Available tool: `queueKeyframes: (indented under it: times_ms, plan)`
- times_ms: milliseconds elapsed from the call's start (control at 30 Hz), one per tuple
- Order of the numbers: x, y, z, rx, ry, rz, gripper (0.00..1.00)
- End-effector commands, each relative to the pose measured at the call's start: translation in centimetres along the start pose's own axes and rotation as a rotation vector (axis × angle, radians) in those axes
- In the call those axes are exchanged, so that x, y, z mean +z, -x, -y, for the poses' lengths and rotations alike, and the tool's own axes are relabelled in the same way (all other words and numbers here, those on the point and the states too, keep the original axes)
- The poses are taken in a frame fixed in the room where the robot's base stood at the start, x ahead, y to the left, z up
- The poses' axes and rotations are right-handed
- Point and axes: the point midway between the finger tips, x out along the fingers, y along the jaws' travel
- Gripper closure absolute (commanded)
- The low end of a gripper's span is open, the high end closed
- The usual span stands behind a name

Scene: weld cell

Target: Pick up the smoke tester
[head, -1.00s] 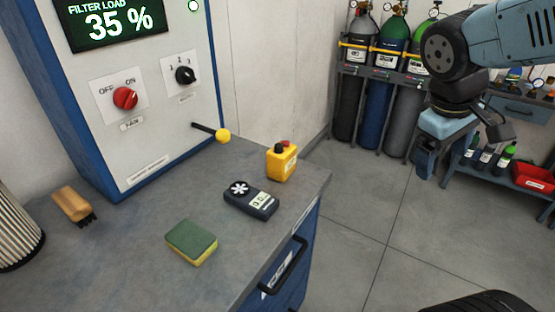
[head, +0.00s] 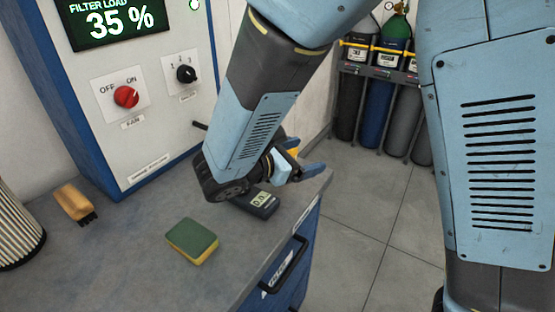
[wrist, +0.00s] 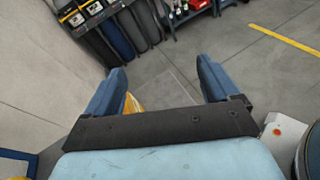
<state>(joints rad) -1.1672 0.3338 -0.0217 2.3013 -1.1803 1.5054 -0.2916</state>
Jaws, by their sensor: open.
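The smoke tester appears to be the small yellow block with a dark and red top at the back right corner of the bench. In the head view my arm hides nearly all of it, and only a yellow sliver (head: 294,152) shows by the fingers. In the wrist view a yellow part of it (wrist: 133,104) shows between the fingers, close beside the left one. My gripper (head: 302,157) is open above the back right of the bench. Its two blue fingers (wrist: 160,70) are spread wide with nothing gripped; contact cannot be told.
A dark handheld meter (head: 260,204) lies partly under my arm. A green and yellow sponge (head: 191,240), a brush (head: 74,202) and a pleated filter (head: 15,235) are on the grey bench (head: 120,270). A control cabinet (head: 150,150) stands behind. Gas cylinders (head: 372,105) are beyond.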

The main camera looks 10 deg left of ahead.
Motion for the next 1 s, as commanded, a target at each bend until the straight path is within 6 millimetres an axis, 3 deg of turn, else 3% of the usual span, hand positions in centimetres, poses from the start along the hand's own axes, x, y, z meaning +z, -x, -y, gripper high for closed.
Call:
queueKeyframes:
  times_ms: [33, 200, 433, 567, 1000]
  plan:
    - [-1.5, 1.8, -0.8, 0.066, 0.051, 0.034, 0.12]
    - [-4.8, 6.3, -2.7, 0.239, 0.162, 0.130, 0.12]
    - [-7.1, 9.4, -3.6, 0.356, 0.225, 0.197, 0.12]
    - [-7.1, 8.8, -4.0, 0.366, 0.230, 0.204, 0.12]
    - [-6.1, 2.7, -6.5, 0.364, 0.230, 0.202, 0.12]
